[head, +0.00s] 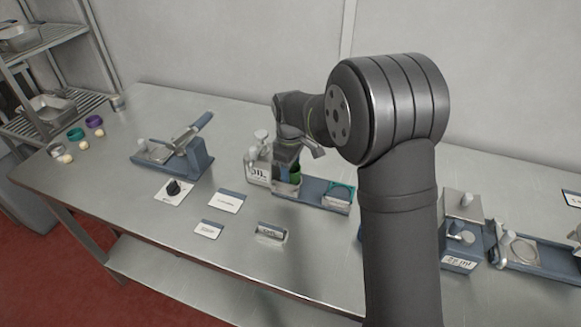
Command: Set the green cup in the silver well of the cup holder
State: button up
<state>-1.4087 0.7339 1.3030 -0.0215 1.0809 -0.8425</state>
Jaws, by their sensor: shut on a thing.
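The green cup (295,174) shows as a small dark green patch under my gripper (288,165) at the middle of the head view. My gripper points down and is shut on the cup, mostly hiding it. The cup holder (313,193) is a blue-grey base with a silver well (286,188) on its left and a teal-rimmed well (342,189) on its right. The cup is over or at the silver well; I cannot tell whether its bottom rests in it. The fingertips are too small to make out.
A white labelled unit (258,170) stands close at the holder's left. A lever device (178,152) is further left, with purple (94,121) and teal (76,133) rings beyond. Label cards (229,201) lie in front. More fixtures (463,238) stand right, partly behind my arm.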

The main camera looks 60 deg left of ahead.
jog(key=shift+f, duration=0.4)
dwell(0.5)
jog(key=o, duration=1.2)
jog(key=shift+r, duration=3.5)
